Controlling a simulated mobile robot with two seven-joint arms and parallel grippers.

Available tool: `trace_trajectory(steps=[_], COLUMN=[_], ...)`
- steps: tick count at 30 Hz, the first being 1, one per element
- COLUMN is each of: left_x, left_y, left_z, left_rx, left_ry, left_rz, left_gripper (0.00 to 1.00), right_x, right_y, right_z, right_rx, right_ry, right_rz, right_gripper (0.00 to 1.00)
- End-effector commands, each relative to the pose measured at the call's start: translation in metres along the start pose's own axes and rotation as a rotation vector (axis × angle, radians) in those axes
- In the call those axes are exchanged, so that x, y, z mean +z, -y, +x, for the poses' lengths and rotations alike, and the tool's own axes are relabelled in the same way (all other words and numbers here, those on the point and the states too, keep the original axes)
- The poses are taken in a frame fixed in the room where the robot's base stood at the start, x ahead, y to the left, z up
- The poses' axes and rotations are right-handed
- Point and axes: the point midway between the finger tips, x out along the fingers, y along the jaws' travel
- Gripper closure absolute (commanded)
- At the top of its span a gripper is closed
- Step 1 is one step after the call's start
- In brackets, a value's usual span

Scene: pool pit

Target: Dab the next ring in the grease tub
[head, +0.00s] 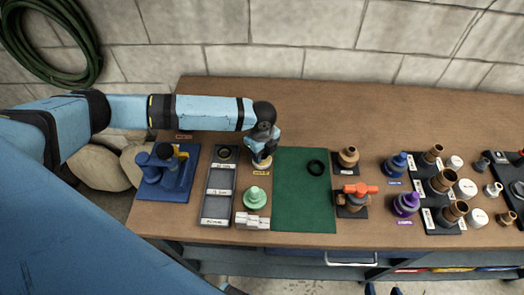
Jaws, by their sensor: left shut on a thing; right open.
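My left gripper (262,152) points down at the back of the bench, left of the green mat. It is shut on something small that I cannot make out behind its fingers. Directly below it is a pale round tub (261,164) with a yellow label in front, partly covered by the gripper. I cannot tell whether the held thing touches the tub. A black ring (316,168) lies on the green mat (303,205). A grey compartment tray (218,206) stands left of the tub, with a dark ring (224,153) in its back compartment. My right gripper is not in view.
A blue fixture (166,176) stands at the far left. A green knobbed piece (255,197) and white boxes (252,219) sit before the tub. Brass fittings, an orange-handled valve (357,190) and several white caps crowd the right. The mat is mostly clear.

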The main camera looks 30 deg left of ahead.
Motion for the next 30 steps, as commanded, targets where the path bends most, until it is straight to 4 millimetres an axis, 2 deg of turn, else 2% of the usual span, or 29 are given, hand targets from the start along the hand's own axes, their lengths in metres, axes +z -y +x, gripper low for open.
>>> trace_trajectory(steps=[30], left_x=[-0.0009], left_y=[-0.0012], left_z=[0.0025], left_rx=[0.003], left_ry=[-0.001], left_rz=[0.001], left_gripper=[0.8], right_x=[-0.0056], right_y=[-0.0006], right_z=[-0.0028], right_rx=[0.001], right_ry=[-0.004], right_rz=[0.0], right_gripper=[0.42])
